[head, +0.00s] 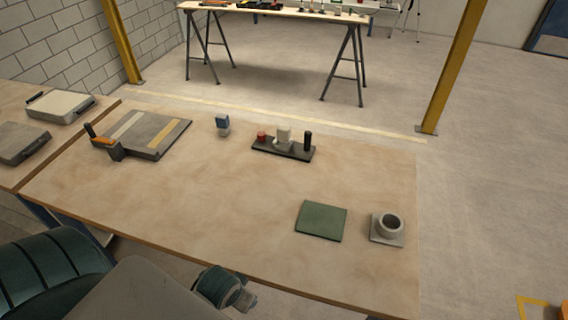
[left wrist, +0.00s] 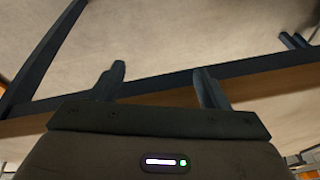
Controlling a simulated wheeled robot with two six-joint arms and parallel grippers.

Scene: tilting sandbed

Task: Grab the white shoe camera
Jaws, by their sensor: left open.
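A small whitish block (head: 283,136), which may be the white shoe camera, stands upright in the middle of a dark narrow base (head: 270,149) towards the back of the table. A red piece (head: 262,137) is to its left and a black cylinder (head: 307,141) to its right. My left gripper (left wrist: 160,84) is open in the left wrist view, with nothing between its fingers. Behind the fingers are a dark bar and a tan edge. In the head view I cannot make out its fingers. My right gripper is not in view.
The table (head: 190,207) is bare across its middle. A grey board (head: 165,136) lies farther left. A green square pad (head: 321,221) and a grey ring on a plate (head: 387,226) are at the right.

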